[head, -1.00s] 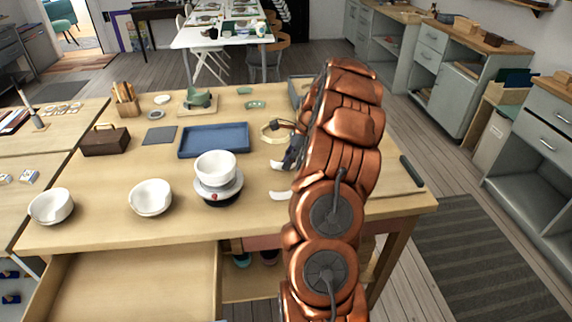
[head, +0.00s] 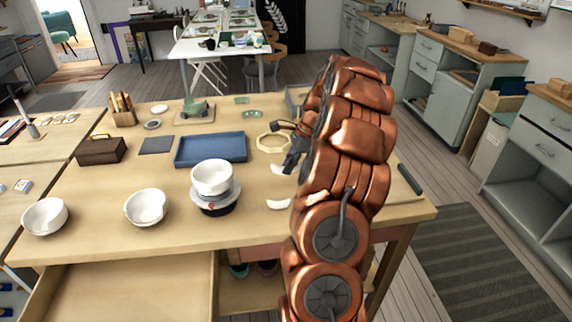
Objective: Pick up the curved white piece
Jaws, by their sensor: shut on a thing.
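A curved white piece (head: 277,169) shows at the tip of my gripper (head: 287,167), over the right part of the wooden table. My gripper is shut on it, though the contact is small in the picture and partly hidden by my copper arm. A second curved white piece (head: 278,204) lies on the table in front of it, apart from the gripper.
A pale octagonal ring (head: 262,146) lies behind my gripper. A blue tray (head: 181,159) is to the left. A white bowl (head: 211,178) stands on a round stand (head: 230,196); two more white bowls (head: 146,207) (head: 45,216) stand further left. A drawer (head: 130,285) is open in front.

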